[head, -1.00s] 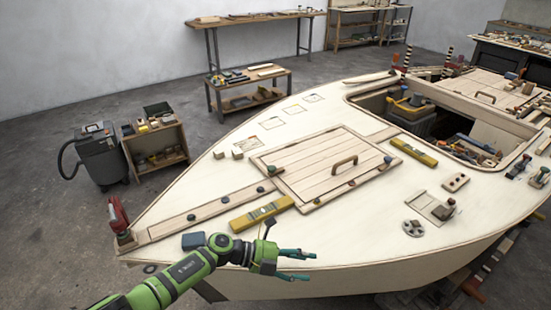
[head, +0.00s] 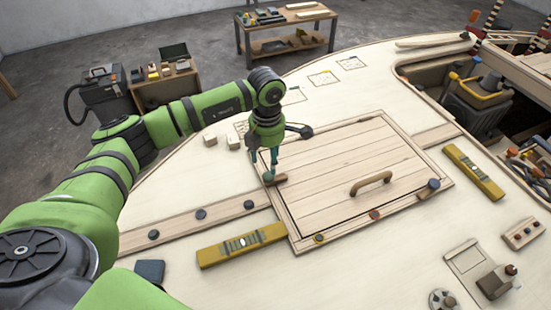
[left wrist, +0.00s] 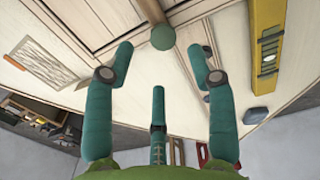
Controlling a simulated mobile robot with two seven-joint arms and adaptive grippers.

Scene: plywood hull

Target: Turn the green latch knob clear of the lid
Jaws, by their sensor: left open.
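The green latch knob (left wrist: 163,36) shows in the left wrist view on the end of a short wooden bar (left wrist: 150,10). In the head view, the green knob (head: 268,177) is at the left edge of the planked lid (head: 340,165), and its wooden bar (head: 281,180) points right, over the lid's edge. My left gripper (head: 270,163) points down above the knob. Its teal fingers (left wrist: 160,42) are open, with the knob between the tips; I cannot tell whether they touch it. My right gripper is not in view.
Other latch knobs sit along the lid's front edge, such as a brown one (head: 375,215) and a blue one (head: 434,184). The lid has a wooden handle (head: 371,182). Yellow levels lie left (head: 242,245) and right (head: 473,172) of the lid. Two small wooden blocks (head: 222,142) lie behind.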

